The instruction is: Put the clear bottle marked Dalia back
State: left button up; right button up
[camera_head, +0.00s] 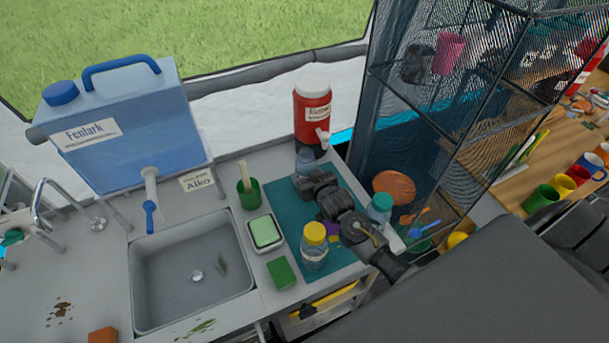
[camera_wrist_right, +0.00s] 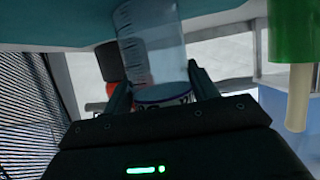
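A clear bottle (camera_head: 307,160) with a bluish tint is at the back of the teal mat (camera_head: 285,206), beside my right gripper (camera_head: 308,182). In the right wrist view the clear bottle (camera_wrist_right: 152,45), with dark scale marks, lies between the two fingers of my right gripper (camera_wrist_right: 160,75). The fingers flank it closely; whether they press on it cannot be told. Its label is partly hidden and unreadable. A yellow-capped clear bottle (camera_head: 314,255) stands at the mat's front, and a teal-capped one (camera_head: 380,208) at its right. My left gripper is out of view.
A green cup (camera_head: 249,194) with a stick, a soap dish (camera_head: 264,234) and a green sponge (camera_head: 281,273) stand left of the mat, by the sink (camera_head: 190,270). A red dispenser (camera_head: 312,112) stands behind. A mesh rack (camera_head: 415,130) rises to the right.

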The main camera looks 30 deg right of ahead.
jog(key=o, duration=0.4)
jog(key=shift+r, duration=0.35)
jog(key=b+v, duration=0.1)
jog(key=v, duration=1.1)
jog(key=shift+b, duration=0.35)
jog(key=shift+f, duration=0.1)
